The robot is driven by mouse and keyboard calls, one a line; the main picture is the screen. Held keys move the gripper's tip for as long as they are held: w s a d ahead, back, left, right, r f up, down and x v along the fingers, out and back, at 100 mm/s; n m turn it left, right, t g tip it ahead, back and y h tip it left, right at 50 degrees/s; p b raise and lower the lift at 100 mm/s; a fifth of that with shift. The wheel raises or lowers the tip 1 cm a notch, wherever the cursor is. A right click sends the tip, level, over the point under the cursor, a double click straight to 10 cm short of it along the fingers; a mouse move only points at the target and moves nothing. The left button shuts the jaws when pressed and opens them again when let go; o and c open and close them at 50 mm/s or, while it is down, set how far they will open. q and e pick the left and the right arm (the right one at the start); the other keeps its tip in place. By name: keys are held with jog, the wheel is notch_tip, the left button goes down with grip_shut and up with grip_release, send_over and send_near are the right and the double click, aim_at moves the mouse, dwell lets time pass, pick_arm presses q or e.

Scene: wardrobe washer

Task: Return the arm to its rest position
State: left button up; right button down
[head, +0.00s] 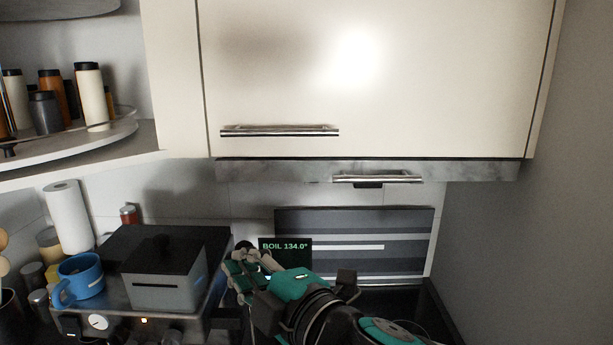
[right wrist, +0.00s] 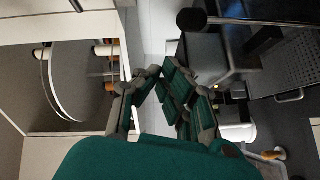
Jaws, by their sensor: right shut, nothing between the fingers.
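My right arm comes in from the lower right in the head view. Its right gripper (head: 243,262) is teal and grey and points left, in front of the striped back panel and just right of the grey box on the coffee machine. In the right wrist view the fingers of my right gripper (right wrist: 160,74) come together at their tips with nothing held between them. My left gripper is not in view.
A closed cream cabinet door (head: 280,70) and a grey hood (head: 470,170) hang above the arm. A coffee machine (head: 150,310) with a blue mug (head: 82,277) and a grey box (head: 165,280) stands at left. A round shelf (head: 125,130) holds several bottles. A grey wall (head: 530,250) bounds the right.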

jog(key=s+d+f+m+g+h, duration=0.1)
jog(key=d+f+m+h, duration=0.1)
jog(key=d+f+m, duration=0.45)
jog(key=s+d+f+m+g+h, duration=0.1)
jog(key=d+f+m+h, duration=0.25)
jog(key=f, duration=0.65)
jog(key=s+d+f+m+g+h, duration=0.1)
jog(key=d+f+m+h, duration=0.1)
jog(key=d+f+m, duration=0.45)
jog(key=s+d+f+m+g+h, duration=0.25)
jog(key=s+d+f, duration=0.35)
jog(key=s+f, duration=0.3)
jog(key=s+d+f+m+g+h, duration=0.1)
jog(key=s+d+f+m+g, duration=0.1)
jog(key=s+d+f+g, duration=0.4)
jog(key=s+f+b, duration=0.3)
jog(key=f, duration=1.5)
jog(key=s+f+b, duration=0.2)
jog(key=f, duration=1.6)
pick_arm(q)
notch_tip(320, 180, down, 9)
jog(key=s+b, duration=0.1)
jog(key=b, duration=0.2)
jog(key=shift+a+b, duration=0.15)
jog(key=shift+b, duration=0.25)
pick_arm(e)
jog(key=s+d+f, duration=0.3)
jog(key=s+f, duration=1.3)
jog(key=f, duration=0.2)
jog(key=shift+h, duration=0.3)
